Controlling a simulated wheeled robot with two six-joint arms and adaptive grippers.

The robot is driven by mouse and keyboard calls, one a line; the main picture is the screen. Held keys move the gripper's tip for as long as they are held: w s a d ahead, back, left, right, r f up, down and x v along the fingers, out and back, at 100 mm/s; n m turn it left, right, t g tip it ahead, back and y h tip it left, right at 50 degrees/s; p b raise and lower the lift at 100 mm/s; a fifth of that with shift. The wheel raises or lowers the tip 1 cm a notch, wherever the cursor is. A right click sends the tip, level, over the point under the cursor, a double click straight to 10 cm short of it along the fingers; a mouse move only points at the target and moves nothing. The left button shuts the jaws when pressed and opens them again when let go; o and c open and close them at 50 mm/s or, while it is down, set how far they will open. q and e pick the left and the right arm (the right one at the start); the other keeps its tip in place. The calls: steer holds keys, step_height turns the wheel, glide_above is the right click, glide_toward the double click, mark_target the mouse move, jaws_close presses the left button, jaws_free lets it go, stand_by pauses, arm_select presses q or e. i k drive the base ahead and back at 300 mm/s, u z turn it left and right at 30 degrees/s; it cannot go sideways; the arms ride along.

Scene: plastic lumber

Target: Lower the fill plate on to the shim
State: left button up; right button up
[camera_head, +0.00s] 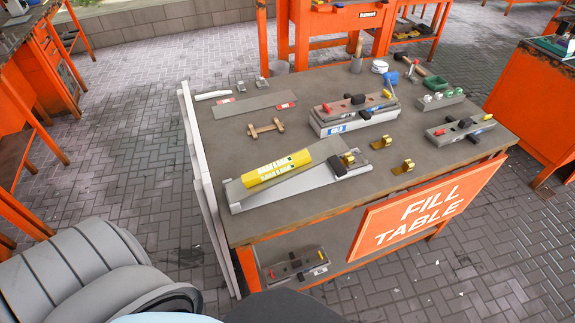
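A grey plate (237,190), which looks like the fill plate, lies near the front left of the table. A yellow block with printed labels (277,169) lies on it. Below and in front of the plate is a paler, long metal base (290,190). The plate's near edge appears raised from this base, though the gap is hard to judge. A dark knob (337,166) and a brass bracket (348,159) sit at the base's right end. I cannot tell which piece is the shim. Neither of my grippers is in view.
An orange sign (425,208) hangs in front.

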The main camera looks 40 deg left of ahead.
mark_target(328, 150)
steer(key=z, duration=1.2)
steer(key=i, duration=2.55)
steer(key=u, duration=4.25)
